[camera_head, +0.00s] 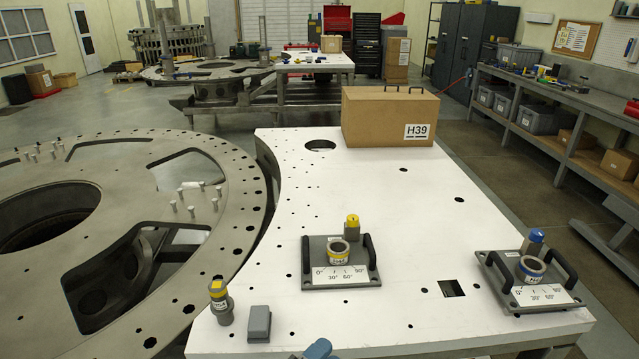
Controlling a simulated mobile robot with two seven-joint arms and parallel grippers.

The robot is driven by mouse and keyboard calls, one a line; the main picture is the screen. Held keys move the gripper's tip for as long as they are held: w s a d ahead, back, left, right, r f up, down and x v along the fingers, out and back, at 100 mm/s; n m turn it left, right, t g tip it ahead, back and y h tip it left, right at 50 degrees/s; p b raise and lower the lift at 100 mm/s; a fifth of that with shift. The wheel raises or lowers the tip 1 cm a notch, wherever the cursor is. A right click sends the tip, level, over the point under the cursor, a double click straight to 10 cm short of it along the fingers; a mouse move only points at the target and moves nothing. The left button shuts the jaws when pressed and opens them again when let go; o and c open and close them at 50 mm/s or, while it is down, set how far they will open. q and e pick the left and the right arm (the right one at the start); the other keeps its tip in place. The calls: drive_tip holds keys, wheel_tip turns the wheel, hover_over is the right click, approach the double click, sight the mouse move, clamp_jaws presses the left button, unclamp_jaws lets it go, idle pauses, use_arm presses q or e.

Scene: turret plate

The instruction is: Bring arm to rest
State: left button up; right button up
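Neither of my grippers nor my arms shows clearly in the head view. A white table plate (400,205) fills the middle and right. Each has two black handles and a degree scale. A yellow-topped cylinder (220,300) stands upright at the near left corner beside a grey block (259,324). A blue object (319,349) is cut off by the bottom edge; I cannot tell what it is.
A cardboard box marked H39 (390,118) stands at the table's far edge. A large grey turret ring (235,200) with several upright pins lies at left, close to the table's curved edge. A workbench (590,110) runs along the right. The plate's middle is clear apart from holes.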

use_arm(q)
drive_tip(key=s+a+f+n+g+y, duration=0.2)
drive_tip(key=s+a+f+n+y, duration=0.3)
drive_tip(key=s+a+f+n, duration=0.2)
drive_tip(key=s+a+f+n+g+y, duration=0.1)
drive_tip(key=s+a+f+n+y, duration=0.4)
drive_tip(key=s+a+f+n, duration=0.3)
drive_tip(key=a+n, duration=0.4)
drive_tip(key=a, duration=0.2)
drive_tip(key=shift+s+f+n+g+y, duration=0.3)
drive_tip(key=shift+s+g, duration=0.1)
